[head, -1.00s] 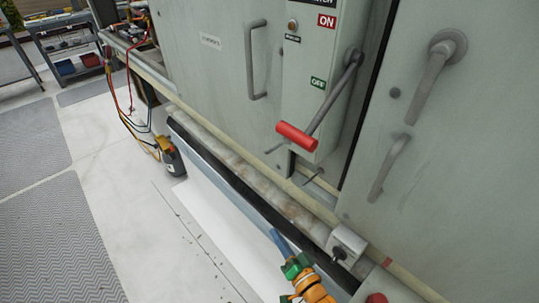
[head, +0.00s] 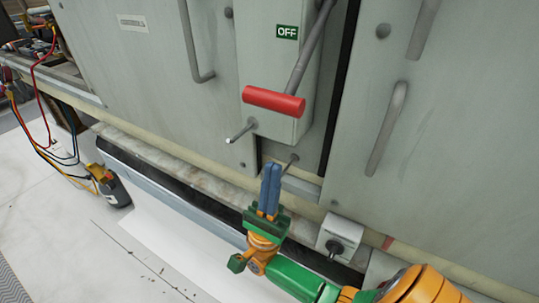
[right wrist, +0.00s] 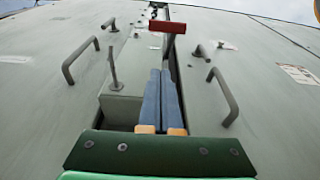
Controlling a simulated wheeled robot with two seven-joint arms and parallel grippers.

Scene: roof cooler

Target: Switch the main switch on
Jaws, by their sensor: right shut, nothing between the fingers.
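The main switch is a long grey lever (head: 309,50) with a red cylindrical handle (head: 273,102), on a raised grey panel (head: 258,60). The lever slants down and its handle hangs below the green OFF label (head: 287,32). My right gripper (head: 271,168) points up, below the red handle and apart from it in the head view. Its blue fingers are together and hold nothing. In the right wrist view the fingers (right wrist: 162,72) reach up toward the red handle (right wrist: 167,27), which lies beyond their tips. My left gripper is not in view.
Fixed grey door handles (head: 386,128) flank the panel. A small box with a black knob (head: 338,240) sits low on the right.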

